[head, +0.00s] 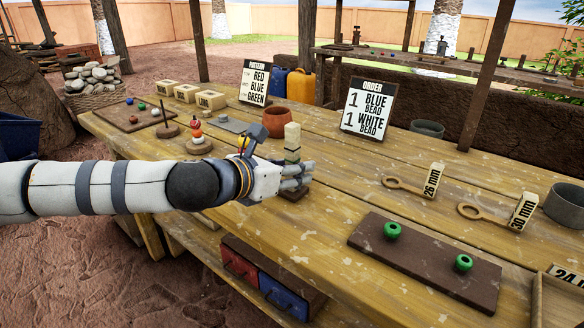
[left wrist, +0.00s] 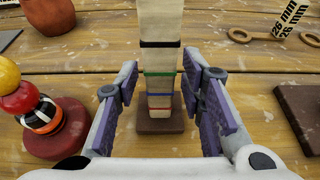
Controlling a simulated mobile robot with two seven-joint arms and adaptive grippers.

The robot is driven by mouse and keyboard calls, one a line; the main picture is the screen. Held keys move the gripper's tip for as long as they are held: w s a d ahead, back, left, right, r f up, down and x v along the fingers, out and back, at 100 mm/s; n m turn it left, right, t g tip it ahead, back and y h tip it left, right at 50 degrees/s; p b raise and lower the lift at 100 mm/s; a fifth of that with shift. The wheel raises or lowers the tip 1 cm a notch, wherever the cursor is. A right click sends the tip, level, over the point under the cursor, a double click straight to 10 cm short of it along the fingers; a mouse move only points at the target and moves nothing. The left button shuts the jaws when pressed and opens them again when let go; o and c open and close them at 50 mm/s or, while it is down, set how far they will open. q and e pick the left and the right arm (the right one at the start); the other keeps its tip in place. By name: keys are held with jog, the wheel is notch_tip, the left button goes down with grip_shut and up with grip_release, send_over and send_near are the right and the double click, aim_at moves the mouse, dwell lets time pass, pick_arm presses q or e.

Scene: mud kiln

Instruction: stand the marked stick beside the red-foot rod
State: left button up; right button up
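The marked stick (left wrist: 160,60) is pale, with black, green and red bands, and stands upright on a small brown square base (left wrist: 160,126). In the head view the stick (head: 292,140) rises behind my left gripper's fingers. My left gripper (head: 297,174) is open around it; in the left wrist view the gripper (left wrist: 160,100) has a finger on each side with gaps to the stick. The red-foot rod, with its round red foot (left wrist: 62,140), carries a stack of beads; it also shows in the head view (head: 198,148), left of the stick. My right gripper is out of view.
A clay pot (head: 277,122) stands behind the stick. A brown-foot rod (head: 167,130) is at the left. A brown board (head: 425,265) with two green beads lies at the right, near ring gauges (head: 405,184). An order sign (head: 369,108) stands at the back.

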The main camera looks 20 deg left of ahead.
pick_arm(q)
jog(key=shift+s+a+r, duration=0.1)
jog(key=shift+s+r, duration=0.1)
jog(key=shift+r, duration=0.2)
jog(key=p+v, duration=0.1)
jog(key=v, duration=1)
jog(key=shift+s, duration=0.25)
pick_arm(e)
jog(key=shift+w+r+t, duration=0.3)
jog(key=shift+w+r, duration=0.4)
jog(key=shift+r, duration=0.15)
pick_arm(q)
jog(key=shift+a, duration=0.1)
